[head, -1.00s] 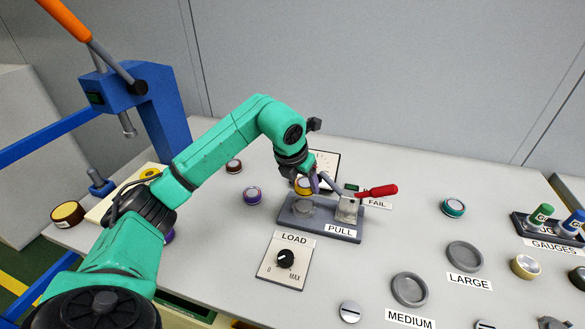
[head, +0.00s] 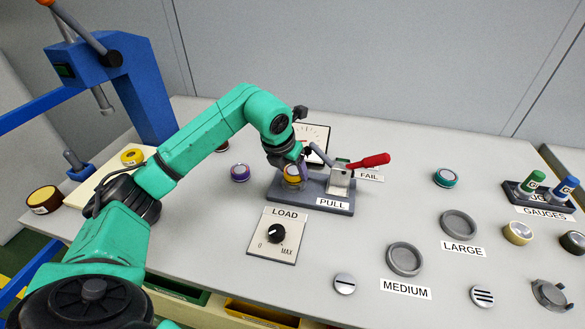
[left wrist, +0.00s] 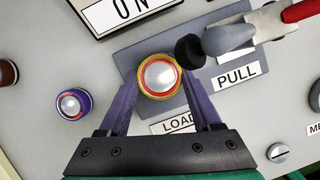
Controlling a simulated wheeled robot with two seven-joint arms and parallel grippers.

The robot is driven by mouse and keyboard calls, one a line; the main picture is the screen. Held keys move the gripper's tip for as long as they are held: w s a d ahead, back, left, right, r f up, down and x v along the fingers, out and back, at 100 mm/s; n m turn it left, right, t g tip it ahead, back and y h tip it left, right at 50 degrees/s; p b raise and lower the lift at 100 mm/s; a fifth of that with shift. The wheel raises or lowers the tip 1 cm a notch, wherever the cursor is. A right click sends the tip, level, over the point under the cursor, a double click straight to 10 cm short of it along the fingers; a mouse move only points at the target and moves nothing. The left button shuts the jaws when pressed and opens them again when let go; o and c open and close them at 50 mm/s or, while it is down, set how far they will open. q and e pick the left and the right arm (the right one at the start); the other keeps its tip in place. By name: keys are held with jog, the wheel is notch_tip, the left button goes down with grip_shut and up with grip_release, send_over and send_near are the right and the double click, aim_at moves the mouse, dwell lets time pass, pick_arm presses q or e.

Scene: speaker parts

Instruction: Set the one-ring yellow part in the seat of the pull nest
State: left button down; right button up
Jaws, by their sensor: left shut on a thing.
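The yellow part (head: 293,174), with an orange-red ring and a silver top, is between the fingers of my left gripper (head: 295,168), which is shut on it. In the left wrist view, the part (left wrist: 160,76) shows between the two purple-grey fingertips (left wrist: 159,88). It is over the seat end of the grey pull nest (head: 318,203), and the seat itself is hidden beneath it. I cannot tell whether it rests in the seat or is just above. The nest's clamp with a red handle (head: 370,161) stands right beside it, its black tip (left wrist: 190,51) close to the part. My right gripper is not in view.
The LOAD dial plate (head: 272,246) lies in front of the nest, and a gauge (head: 312,138) stands behind. A purple part (head: 240,172) is to the left. MEDIUM (head: 404,259) and LARGE (head: 459,224) rings and several loose parts lie to the right. A blue press (head: 125,80) stands at left.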

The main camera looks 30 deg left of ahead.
pick_arm(q)
jog(key=shift+f+b, duration=0.4)
jog(key=shift+f, duration=0.1)
grip_release()
jog(key=v, duration=1.4)
jog(key=shift+r, duration=0.3)
